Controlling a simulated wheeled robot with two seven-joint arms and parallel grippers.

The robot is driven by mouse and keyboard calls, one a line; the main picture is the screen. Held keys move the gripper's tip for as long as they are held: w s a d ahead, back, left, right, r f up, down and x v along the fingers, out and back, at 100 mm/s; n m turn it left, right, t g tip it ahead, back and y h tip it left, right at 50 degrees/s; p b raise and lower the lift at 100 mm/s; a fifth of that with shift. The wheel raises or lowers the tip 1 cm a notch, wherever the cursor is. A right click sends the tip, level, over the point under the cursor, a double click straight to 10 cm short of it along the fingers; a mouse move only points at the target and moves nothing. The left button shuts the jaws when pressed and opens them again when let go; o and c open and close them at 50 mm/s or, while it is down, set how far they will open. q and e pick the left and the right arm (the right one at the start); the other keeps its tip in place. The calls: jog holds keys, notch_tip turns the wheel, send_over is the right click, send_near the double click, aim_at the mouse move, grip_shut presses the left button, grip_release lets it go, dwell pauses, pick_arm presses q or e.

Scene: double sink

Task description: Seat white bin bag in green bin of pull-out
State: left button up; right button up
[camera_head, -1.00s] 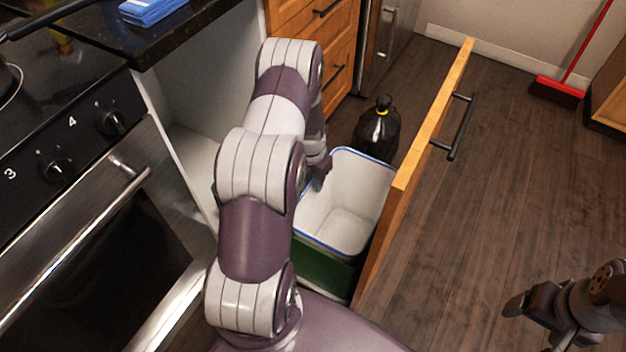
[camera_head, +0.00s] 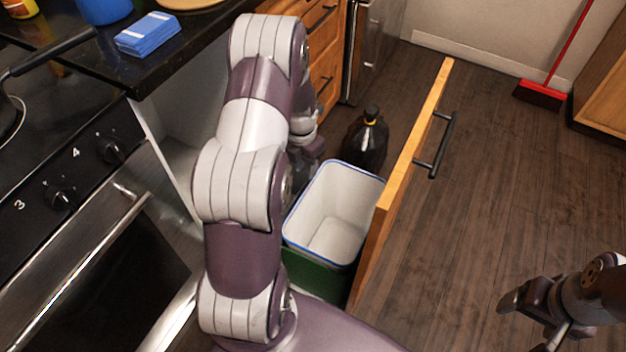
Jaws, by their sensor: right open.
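The green bin (camera_head: 315,279) stands in the pull-out, behind its wooden front panel (camera_head: 400,180). The white bin bag (camera_head: 338,205) lines the inside of the bin, and a blue edge runs around the top opening. The bag looks spread against the walls; its left edge is partly behind my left arm. My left gripper (camera_head: 307,158) is at the bin's far left corner, mostly hidden by my own arm, so its fingers are unclear. My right gripper (camera_head: 528,322) is open and empty over the floor at the lower right, well apart from the bin.
A dark bottle with a yellow neck (camera_head: 366,142) stands just beyond the bin. The oven (camera_head: 100,270) and counter (camera_head: 190,35) are on the left. A red broom (camera_head: 541,94) leans at the back right. The floor (camera_head: 490,190) right of the panel is clear.

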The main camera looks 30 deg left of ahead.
pick_arm(q)
jog(key=s+d+r+m, duration=0.4)
jog(key=d+m, duration=0.1)
jog(key=m, duration=0.7)
jog(key=s+d+r+m+t, duration=0.1)
jog(key=s+d+r+m, duration=0.3)
jog(key=m, duration=0.7)
jog(key=s+d+r+m, duration=0.4)
jog(key=d+m, duration=0.3)
jog(key=m, duration=0.5)
jog(key=shift+s+d+r+m+y, duration=0.15)
jog(key=shift+d+m+y, duration=0.15)
jog(key=shift+d, duration=0.1)
